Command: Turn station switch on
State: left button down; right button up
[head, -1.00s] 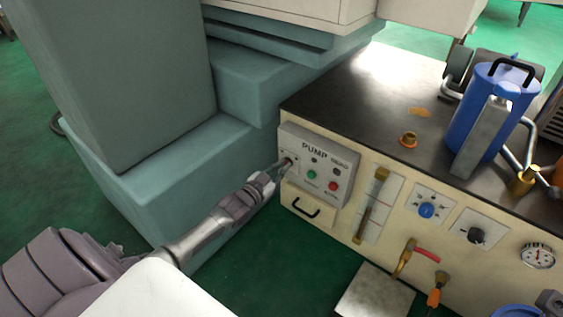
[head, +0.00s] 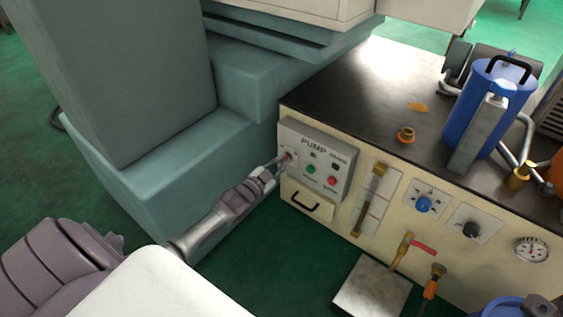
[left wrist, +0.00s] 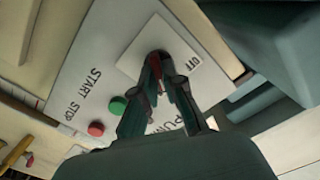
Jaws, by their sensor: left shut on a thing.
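The pump panel (head: 318,158) is a light grey box on the front of the cream cabinet, with a green and a red button. The station switch sits at the panel's left end, on a pale plate that shows in the left wrist view (left wrist: 184,45) with the word "OFF" beside it. My left gripper (head: 283,161) reaches the switch from the left; it also shows in the left wrist view (left wrist: 160,68). Its fingers are shut on the switch knob (left wrist: 154,86), of which a reddish part shows between them. The fingers hide most of the knob. My right gripper is not in view.
Below the panel is a drawer front with a black handle (head: 305,203). Right of it are a brass sight tube (head: 370,200), a blue knob (head: 424,205), a black knob (head: 471,229) and a gauge (head: 531,249). A teal machine base (head: 190,180) stands close on the left.

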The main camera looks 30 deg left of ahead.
pick_arm(q)
jog(key=c, duration=1.3)
grip_release()
jog(key=shift+o, duration=0.2)
jog(key=s, duration=1.2)
jog(key=shift+a, duration=0.45)
